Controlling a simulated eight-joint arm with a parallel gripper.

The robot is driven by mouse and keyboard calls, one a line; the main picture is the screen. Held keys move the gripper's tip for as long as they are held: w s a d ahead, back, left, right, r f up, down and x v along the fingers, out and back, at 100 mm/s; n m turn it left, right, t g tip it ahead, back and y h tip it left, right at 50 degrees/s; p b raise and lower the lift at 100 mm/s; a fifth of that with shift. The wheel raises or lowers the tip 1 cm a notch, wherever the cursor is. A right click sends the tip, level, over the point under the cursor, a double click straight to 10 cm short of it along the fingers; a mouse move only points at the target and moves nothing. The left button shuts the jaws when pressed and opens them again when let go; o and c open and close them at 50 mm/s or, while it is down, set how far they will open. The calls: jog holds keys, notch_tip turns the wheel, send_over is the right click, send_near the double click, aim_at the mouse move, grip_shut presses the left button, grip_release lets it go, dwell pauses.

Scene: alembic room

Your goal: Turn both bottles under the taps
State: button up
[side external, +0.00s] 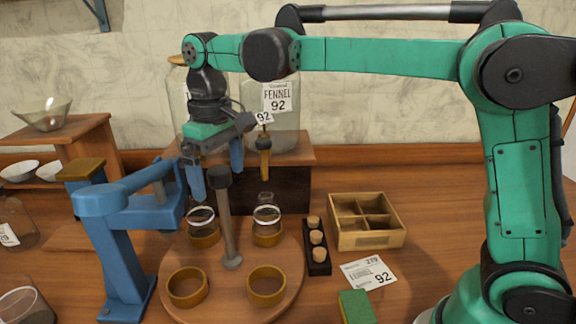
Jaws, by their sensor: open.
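A round wooden turntable (229,290) stands on the table, with a dark knobbed post (226,222) rising from its middle. Two small clear bottles with white bands, a left one (202,221) and a right one (267,218), stand in ochre rings at its rear. Two front rings, left (187,288) and right (266,286), are empty. An ochre tap (264,157) hangs above the right bottle; my arm hides any tap on the left. My gripper (217,181) is open with blue fingers pointing down, above the rear of the turntable near the post's top.
Large jars, one labelled Fennel 92 (286,128), stand on a wooden shelf behind. A blue press-like stand (112,230) is close on the left. A black rack with corks (317,250), divided box (365,239), label card (369,273) and sponge (356,307) lie right.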

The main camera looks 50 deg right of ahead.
jog(key=shift+r, duration=3.1)
jog(key=s+d+f+m+t, duration=0.2)
jog(key=s+d+f+t, duration=0.5)
jog(key=s+f, duration=0.4)
jog(key=shift+d+m, duration=0.4)
jog(key=shift+d, duration=0.35)
